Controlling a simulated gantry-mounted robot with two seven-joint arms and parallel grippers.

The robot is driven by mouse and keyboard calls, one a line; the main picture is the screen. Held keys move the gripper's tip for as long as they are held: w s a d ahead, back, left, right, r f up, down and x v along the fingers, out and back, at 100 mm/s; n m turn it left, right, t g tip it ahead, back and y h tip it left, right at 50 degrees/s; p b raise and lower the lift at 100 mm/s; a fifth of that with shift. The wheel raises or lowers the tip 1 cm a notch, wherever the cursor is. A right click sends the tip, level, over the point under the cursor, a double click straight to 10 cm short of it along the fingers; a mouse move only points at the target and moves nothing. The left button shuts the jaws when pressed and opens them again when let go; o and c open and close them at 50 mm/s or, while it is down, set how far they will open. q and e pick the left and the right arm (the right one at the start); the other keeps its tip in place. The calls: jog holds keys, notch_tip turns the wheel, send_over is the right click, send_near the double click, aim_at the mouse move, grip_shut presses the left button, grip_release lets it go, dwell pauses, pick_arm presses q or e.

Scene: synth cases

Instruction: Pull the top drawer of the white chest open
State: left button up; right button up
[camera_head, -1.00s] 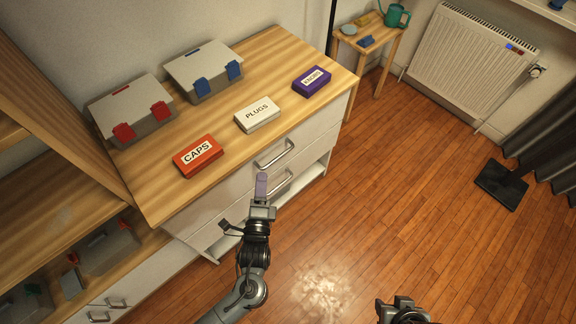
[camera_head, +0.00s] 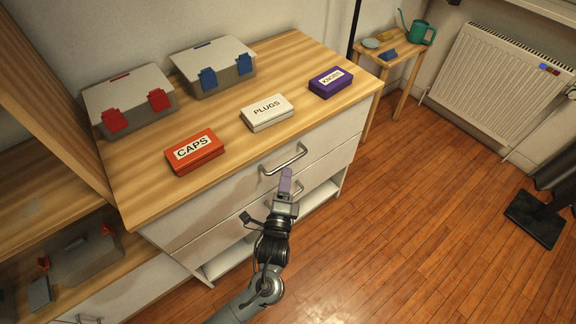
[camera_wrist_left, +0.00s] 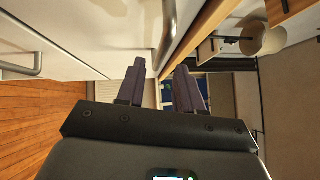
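The white chest (camera_head: 205,212) with a wooden top stands at the centre of the head view. Its top drawer looks shut, with a grey bar handle (camera_head: 283,160); this handle also shows in the left wrist view (camera_wrist_left: 167,30), in line with the gap between my fingers. A lower drawer handle (camera_wrist_left: 22,70) is at the left of the wrist view; in the head view my gripper partly hides it. My left gripper (camera_head: 286,178) is just below the top handle in the head view, with purple fingers apart and nothing between them. My right gripper is out of view.
On the chest top are a red CAPS box (camera_head: 195,152), a white PLUGS box (camera_head: 267,112), a purple KNOBS box (camera_head: 331,83) and two grey cases (camera_head: 130,98), (camera_head: 213,64). A small side table (camera_head: 398,68) stands to the right. The floor before the chest is clear.

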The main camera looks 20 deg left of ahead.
aim_at(288, 162)
pick_arm(q)
jog(key=shift+b+x, duration=0.95)
jog(key=shift+x, duration=1.95)
jog(key=shift+c, duration=0.3)
grip_shut()
